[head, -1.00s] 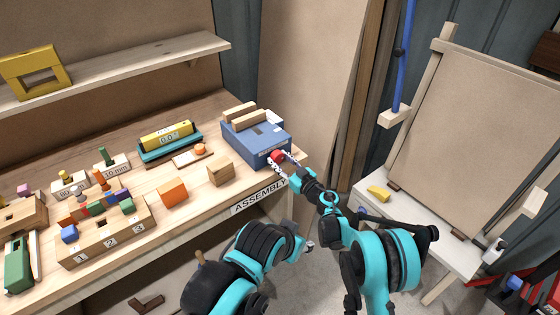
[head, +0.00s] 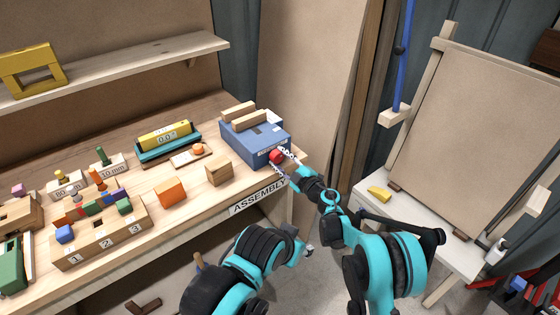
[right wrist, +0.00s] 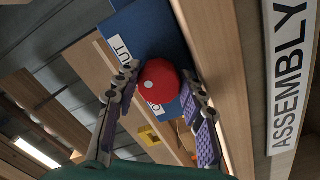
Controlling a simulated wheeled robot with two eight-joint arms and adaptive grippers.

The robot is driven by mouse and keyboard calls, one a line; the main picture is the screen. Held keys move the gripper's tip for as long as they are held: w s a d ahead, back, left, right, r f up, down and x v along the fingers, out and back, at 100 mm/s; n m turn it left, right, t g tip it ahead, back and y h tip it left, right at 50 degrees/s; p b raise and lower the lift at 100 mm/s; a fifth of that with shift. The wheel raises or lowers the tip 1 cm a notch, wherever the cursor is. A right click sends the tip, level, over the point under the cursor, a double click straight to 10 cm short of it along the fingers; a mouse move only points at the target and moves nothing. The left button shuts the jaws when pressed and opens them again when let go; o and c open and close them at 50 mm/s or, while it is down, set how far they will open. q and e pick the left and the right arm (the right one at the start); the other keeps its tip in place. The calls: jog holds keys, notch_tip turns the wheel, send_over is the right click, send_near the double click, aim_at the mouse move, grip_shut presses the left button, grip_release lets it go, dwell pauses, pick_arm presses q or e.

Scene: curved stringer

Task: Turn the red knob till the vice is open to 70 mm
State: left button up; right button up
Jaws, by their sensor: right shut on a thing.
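The vice is a blue box (head: 256,139) at the right end of the bench, with two pale wooden jaws (head: 240,112) on top and a gap between them. The red knob (head: 276,156) sticks out of its front face. In the right wrist view the round red knob (right wrist: 160,84) has a white dot, and a label reading "OUT" shows beside it. My right gripper (head: 282,163) is shut on the knob, one finger on each side. My left gripper (head: 308,248) hangs low in front of the bench, away from the vice; its fingers are too small to read.
A teal and yellow gauge (head: 167,138) reading about 0.0 stands left of the vice. A wooden block (head: 219,172) and an orange block (head: 171,192) lie near the front edge. The ASSEMBLY label (head: 259,196) is on the bench edge below the vice.

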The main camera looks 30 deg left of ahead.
jog(key=n, duration=0.5)
jog(key=shift+r+n+b, duration=0.1)
jog(key=shift+n+b, duration=0.2)
jog(key=n, duration=0.4)
jog(key=shift+r, duration=0.1)
jog(key=n, duration=0.5)
jog(key=shift+b, duration=0.3)
jog(key=n, duration=0.4)
jog(key=shift+s+r+n, duration=0.1)
jog(key=shift+n, duration=0.3)
jog(key=o, duration=1.2)
jog(key=shift+c, duration=0.2)
